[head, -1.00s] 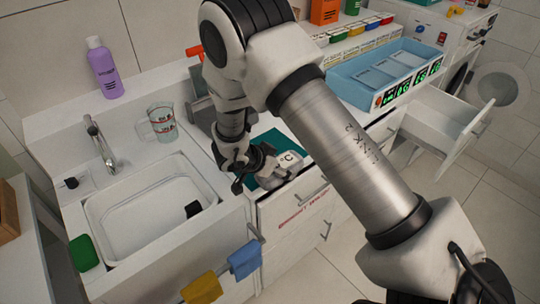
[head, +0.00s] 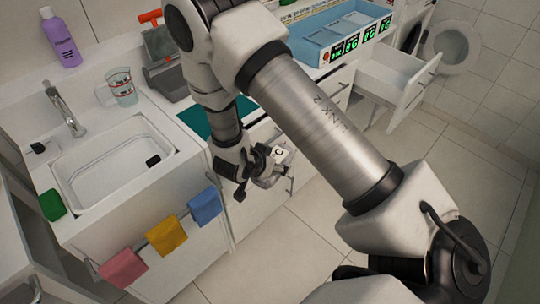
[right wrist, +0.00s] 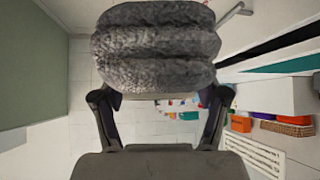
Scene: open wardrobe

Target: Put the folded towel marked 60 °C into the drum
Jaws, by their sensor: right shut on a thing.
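A grey folded towel (right wrist: 157,45) fills the top of the right wrist view, between my fingers. My right gripper (head: 262,172) is shut on it and holds it in front of the counter drawers. In the head view only part of the towel (head: 283,160) shows, with a white tag ending in "C"; the number is hidden. The washing machine's round white door (head: 457,46) stands open at the upper right, well away from the gripper. The drum's dark opening is mostly cut off. My left gripper is not in view.
An open white drawer (head: 396,72) juts out between the gripper and the washer. A blue divided tray (head: 335,38) is on the counter. A sink (head: 110,165) and a rail with pink, yellow and blue cloths (head: 204,206) are left. The tiled floor (head: 300,225) is clear.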

